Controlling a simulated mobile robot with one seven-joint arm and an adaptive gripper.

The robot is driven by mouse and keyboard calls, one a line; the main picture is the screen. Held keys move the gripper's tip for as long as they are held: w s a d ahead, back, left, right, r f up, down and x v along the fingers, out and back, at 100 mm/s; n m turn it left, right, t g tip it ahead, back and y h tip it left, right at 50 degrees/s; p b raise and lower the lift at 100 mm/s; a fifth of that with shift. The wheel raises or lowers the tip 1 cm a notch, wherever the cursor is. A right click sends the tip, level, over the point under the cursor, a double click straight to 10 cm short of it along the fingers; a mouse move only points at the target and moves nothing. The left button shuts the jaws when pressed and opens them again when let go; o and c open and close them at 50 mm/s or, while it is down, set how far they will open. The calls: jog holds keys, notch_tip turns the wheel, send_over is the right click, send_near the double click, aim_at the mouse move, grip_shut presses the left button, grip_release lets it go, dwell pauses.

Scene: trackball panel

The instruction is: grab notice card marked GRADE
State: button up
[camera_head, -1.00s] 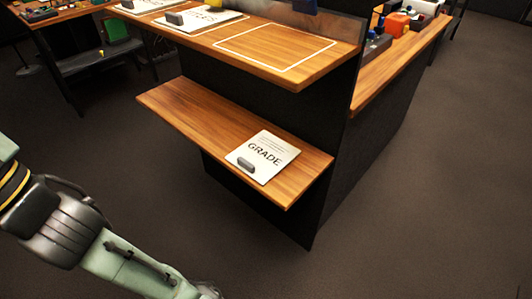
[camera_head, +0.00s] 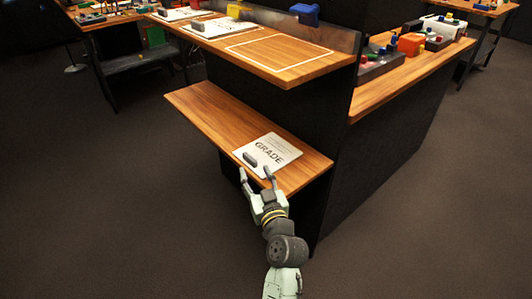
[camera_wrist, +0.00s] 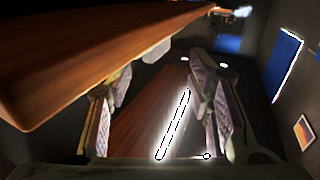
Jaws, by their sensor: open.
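The white card marked GRADE (camera_head: 272,150) lies flat on the lower wooden shelf (camera_head: 205,108), near its right front edge. A dark grey grip block (camera_head: 250,159) sits on the card's front left part. My gripper (camera_head: 256,172) is open at the shelf's front edge, its two fingers apart and pointing toward the block. Nothing shows held between them. In the wrist view the fingers (camera_wrist: 155,90) stand either side of a brown wooden surface with a bright white strip; I cannot tell whether the strip is the card.
The upper counter (camera_head: 255,72) overhangs behind the lower shelf and carries a white outlined rectangle and other cards with grey blocks (camera_head: 196,26). A dark side panel (camera_head: 338,150) bounds the shelf's right end. The floor in front is clear.

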aim_at(250, 161)
jog(key=p+x, duration=0.1)
jog(key=x, duration=0.7)
jog(key=shift+w+p, duration=0.1)
jog(key=shift+p, duration=0.3)
grip_shut()
dwell(0.3)
